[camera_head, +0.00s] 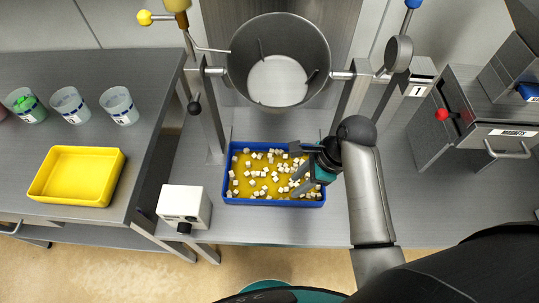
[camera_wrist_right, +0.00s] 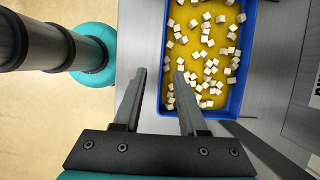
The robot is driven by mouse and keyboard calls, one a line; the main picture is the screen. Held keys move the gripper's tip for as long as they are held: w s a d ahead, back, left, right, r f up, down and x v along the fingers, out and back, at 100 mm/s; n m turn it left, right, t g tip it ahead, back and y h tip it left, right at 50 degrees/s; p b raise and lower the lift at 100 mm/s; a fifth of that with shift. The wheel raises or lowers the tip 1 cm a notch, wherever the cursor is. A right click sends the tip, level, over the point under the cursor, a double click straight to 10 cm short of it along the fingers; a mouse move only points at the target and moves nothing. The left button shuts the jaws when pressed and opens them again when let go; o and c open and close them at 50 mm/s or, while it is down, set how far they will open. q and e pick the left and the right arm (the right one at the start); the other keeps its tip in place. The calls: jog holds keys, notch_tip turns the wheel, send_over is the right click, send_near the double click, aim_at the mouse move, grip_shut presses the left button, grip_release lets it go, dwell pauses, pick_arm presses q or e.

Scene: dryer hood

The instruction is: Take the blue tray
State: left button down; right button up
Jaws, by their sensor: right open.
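The blue tray (camera_head: 275,202) sits on the grey bench below the steel drum; it has a yellow floor with many small white cubes scattered over it. In the right wrist view the tray (camera_wrist_right: 240,85) lies ahead of the fingers, running up out of the picture. My right gripper (camera_head: 300,180) is over the right part of the tray in the head view. In the wrist view my right gripper (camera_wrist_right: 160,85) is open, with one finger outside the tray's long wall and the other over its near end. My left gripper is not seen.
A steel drum (camera_head: 278,82) hangs on a frame behind the tray. A white control box (camera_head: 184,206) stands left of the tray. A yellow tray (camera_head: 77,175) and several cups (camera_head: 118,105) are on the left table. A magnets cabinet (camera_head: 490,140) stands at right.

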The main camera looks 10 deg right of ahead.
jog(key=b, duration=0.2)
send_near(274, 201)
jog(key=x, duration=0.2)
jog(key=b+x, duration=0.1)
jog(key=x, duration=0.1)
jog(key=shift+s+f, duration=0.2)
jog(key=shift+f, duration=0.25)
jog(key=shift+w+a+f, duration=0.1)
jog(key=shift+a+f, duration=0.1)
jog(key=shift+f, duration=0.15)
jog(key=b+x, duration=0.2)
jog(key=x, duration=0.3)
jog(key=shift+w+b, duration=0.25)
jog(key=shift+b, duration=0.15)
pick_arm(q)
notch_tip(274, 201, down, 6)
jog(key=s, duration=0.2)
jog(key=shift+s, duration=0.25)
pick_arm(e)
jog(key=shift+r, duration=0.1)
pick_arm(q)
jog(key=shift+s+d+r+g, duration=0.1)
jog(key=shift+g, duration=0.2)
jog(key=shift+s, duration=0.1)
pick_arm(e)
grip_shut()
